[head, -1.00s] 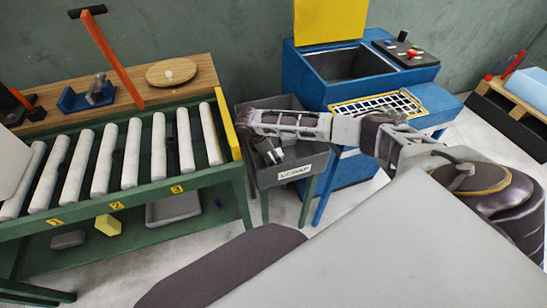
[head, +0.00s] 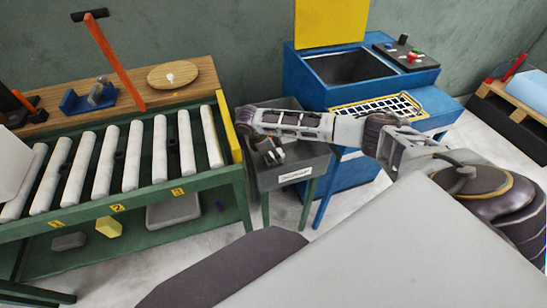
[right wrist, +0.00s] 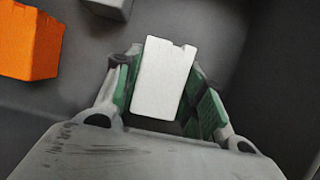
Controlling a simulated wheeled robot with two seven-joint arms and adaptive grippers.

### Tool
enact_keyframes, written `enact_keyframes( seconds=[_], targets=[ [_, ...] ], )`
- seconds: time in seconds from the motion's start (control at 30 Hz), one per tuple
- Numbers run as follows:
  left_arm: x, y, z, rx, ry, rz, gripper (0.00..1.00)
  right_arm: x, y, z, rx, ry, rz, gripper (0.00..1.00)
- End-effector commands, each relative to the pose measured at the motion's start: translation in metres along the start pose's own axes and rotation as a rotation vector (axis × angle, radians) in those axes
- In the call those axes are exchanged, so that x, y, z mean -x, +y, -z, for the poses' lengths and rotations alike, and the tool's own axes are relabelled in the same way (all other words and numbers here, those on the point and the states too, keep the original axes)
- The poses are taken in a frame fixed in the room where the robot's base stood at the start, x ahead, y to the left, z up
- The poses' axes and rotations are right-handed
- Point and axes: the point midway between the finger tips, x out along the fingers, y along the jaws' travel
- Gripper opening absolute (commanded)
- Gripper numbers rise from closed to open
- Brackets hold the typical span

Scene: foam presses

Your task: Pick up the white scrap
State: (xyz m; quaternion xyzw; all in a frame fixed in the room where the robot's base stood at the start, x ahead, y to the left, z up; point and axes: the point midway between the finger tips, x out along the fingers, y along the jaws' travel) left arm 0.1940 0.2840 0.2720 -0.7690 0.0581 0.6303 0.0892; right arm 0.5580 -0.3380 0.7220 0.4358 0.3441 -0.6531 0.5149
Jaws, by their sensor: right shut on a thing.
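The white scrap (right wrist: 163,78) is a flat, pale block with a small notch in its top edge. My right gripper (right wrist: 160,95) is shut on it, with a green-padded finger on each side of it in the right wrist view. In the head view my right gripper (head: 272,155) is inside the grey scrap bin (head: 292,175), with the forearm over the rim. The scrap cannot be made out clearly there. Whether it touches the bin floor cannot be told. My left gripper is not in view.
An orange block (right wrist: 28,42) and a light grey piece (right wrist: 110,6) lie in the bin beyond the gripper. The green roller conveyor (head: 130,155) stands close to the bin's left. The blue press (head: 350,85) stands behind it to the right.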

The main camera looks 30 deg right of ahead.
Motion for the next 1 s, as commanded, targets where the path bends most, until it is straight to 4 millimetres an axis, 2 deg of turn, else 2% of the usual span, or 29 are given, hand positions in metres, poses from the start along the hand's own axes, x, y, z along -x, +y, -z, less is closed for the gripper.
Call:
enact_keyframes(
  seconds=[0.2, 0.5, 0.7, 1.0],
  targets=[
    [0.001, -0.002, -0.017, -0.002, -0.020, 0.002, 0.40, 0.030, 0.001, -0.013, -0.001, 0.001, -0.002, 0.23],
    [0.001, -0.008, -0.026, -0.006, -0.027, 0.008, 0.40, 0.067, 0.001, -0.027, 0.000, 0.002, -0.001, 0.23],
    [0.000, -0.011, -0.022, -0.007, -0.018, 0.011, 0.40, 0.076, 0.001, -0.032, -0.001, 0.001, 0.000, 0.23],
    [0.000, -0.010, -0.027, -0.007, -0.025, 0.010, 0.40, 0.077, 0.000, -0.032, -0.001, 0.001, 0.000, 0.23]
  ],
)
